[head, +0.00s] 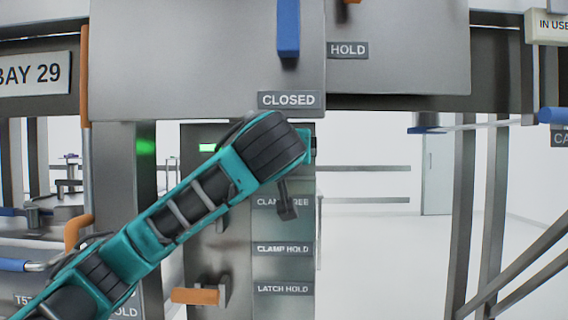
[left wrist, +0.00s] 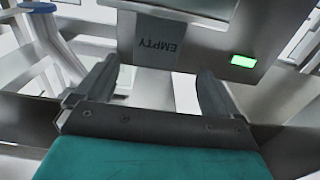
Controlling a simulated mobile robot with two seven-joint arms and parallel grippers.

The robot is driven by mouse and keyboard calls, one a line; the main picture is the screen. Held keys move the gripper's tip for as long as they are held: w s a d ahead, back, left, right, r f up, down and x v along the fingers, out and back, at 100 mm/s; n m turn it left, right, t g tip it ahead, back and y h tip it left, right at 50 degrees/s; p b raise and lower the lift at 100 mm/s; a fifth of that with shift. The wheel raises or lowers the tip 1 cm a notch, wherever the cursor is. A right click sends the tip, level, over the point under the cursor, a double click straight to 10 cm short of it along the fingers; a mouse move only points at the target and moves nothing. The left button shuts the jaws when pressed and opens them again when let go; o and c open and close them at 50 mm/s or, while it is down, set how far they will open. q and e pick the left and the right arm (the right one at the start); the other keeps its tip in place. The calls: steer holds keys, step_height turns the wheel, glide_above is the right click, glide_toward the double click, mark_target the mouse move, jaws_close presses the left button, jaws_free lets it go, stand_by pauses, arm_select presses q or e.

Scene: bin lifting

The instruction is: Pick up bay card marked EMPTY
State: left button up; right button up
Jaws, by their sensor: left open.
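My left gripper (left wrist: 158,68) is open. Its two dark fingers stand on either side below the card in that view, and nothing is between them. I cannot tell how far the fingertips are from the card. In the head view my left arm reaches from the lower left across the panel. The gripper's fingers are not clear there, and the card does not show, apparently behind the arm. My right gripper is in neither view.
A green light (left wrist: 243,61) glows beside the card; a green light (head: 207,147) also shows in the head view. A CLOSED label (head: 290,100) sits above my wrist. A CLAMP HOLD label (head: 283,249) and an orange handle (head: 195,296) are below. Floor at right is open.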

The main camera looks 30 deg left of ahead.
arm_select(q)
steer(key=x, duration=0.2)
steer(key=p+x, duration=0.1)
steer(key=x, duration=0.1)
steer(key=shift+w, duration=0.4)
steer(key=shift+d, duration=0.1)
steer(key=c, duration=1.2)
steer(key=shift+r, duration=0.2)
